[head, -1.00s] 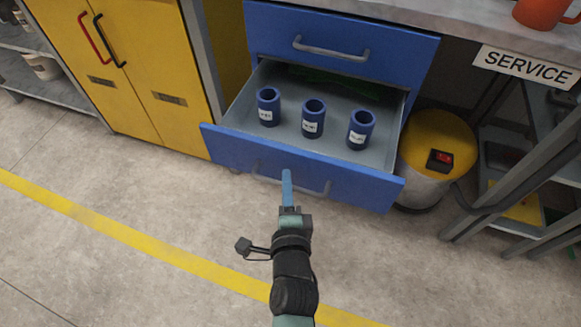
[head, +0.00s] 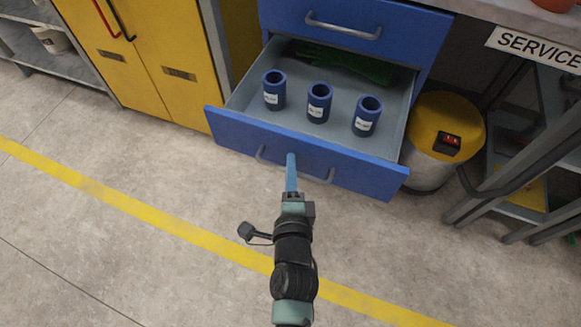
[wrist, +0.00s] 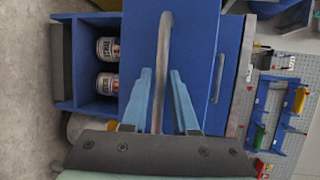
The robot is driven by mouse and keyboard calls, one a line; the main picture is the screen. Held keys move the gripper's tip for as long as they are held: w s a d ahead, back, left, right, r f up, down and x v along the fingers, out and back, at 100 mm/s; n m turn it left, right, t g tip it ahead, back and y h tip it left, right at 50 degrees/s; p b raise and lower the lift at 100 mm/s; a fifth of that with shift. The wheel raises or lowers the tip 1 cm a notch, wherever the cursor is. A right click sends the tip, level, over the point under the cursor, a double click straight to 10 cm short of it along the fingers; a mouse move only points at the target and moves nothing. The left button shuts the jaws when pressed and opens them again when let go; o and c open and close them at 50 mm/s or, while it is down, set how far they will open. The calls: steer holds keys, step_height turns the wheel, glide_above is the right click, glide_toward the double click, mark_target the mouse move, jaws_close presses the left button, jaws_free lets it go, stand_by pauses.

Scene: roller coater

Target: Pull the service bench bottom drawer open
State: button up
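The bottom drawer (head: 305,158) of the service bench is blue with a grey inside, and stands well out from the bench. Three blue cylinders with white labels (head: 319,103) stand upright in it, with a dark green item (head: 345,66) behind them. Its grey bar handle (head: 262,153) is on the front face. My gripper (head: 291,160) is at the middle of this handle. In the wrist view, turned sideways, the handle (wrist: 164,45) runs between my two light-blue fingers (wrist: 161,85).
The upper drawer (head: 350,32) is shut. A yellow cabinet (head: 150,60) is at left, grey shelving (head: 510,170) at right. The floor in front is clear, with a yellow line (head: 110,205).

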steer(key=s+d+r+p, duration=0.1)
steer(key=s+r, duration=0.1)
steer(key=s, duration=1)
steer(key=shift+s+r, duration=0.15)
steer(key=shift+s, duration=0.2)
steer(key=shift+w+r, duration=0.1)
